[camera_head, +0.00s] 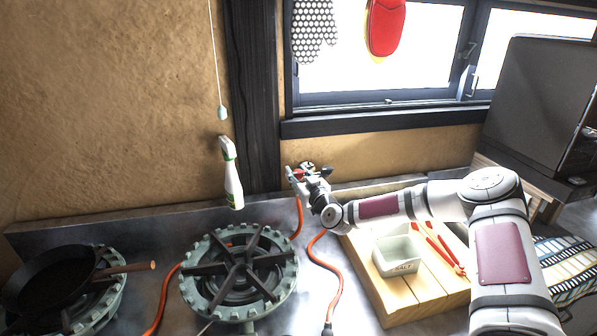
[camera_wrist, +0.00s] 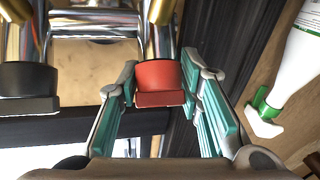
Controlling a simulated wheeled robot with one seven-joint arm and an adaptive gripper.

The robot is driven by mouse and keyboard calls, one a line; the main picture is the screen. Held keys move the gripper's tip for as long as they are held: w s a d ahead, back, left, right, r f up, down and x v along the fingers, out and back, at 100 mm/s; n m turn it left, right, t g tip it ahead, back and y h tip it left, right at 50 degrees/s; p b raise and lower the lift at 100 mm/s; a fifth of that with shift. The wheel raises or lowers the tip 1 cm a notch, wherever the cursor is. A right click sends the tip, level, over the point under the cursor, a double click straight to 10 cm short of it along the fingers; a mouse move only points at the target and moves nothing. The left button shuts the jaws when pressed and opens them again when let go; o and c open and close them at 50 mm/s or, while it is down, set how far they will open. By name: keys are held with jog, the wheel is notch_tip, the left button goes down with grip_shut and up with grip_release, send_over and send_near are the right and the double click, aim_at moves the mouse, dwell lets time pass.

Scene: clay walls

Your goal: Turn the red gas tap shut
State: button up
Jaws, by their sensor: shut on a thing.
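The red gas tap (camera_wrist: 160,80) has a red knob on a metal pipe fitting. In the wrist view it sits between the two teal-lined fingers of my gripper (camera_wrist: 160,75), which are shut on its sides. In the head view, my gripper (camera_head: 303,178) is at the pipe fitting by the wall, under the window. Only a small red part of the tap (camera_head: 298,174) shows there; my gripper partly hides it. The exact angle of the tap is hard to tell.
A black tap (camera_wrist: 28,88) is beside the red one. A spray bottle (camera_head: 232,178) hangs on the wall to the left. Orange hoses (camera_head: 321,260) run near a gas burner (camera_head: 238,274). A salt box (camera_head: 398,255) and red tongs (camera_head: 440,248) rest on a wooden board (camera_head: 395,300).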

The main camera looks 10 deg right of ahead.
jog(key=shift+m+h, duration=0.3)
jog(key=shift+m, duration=0.1)
jog(key=shift+d, duration=0.1)
jog(key=o, duration=1.1)
jog(key=s, duration=0.4)
jog(key=s+d, duration=0.1)
jog(key=s, duration=0.3)
jog(key=s+d, duration=0.1)
jog(key=s, duration=0.3)
jog(key=shift+f, duration=0.3)
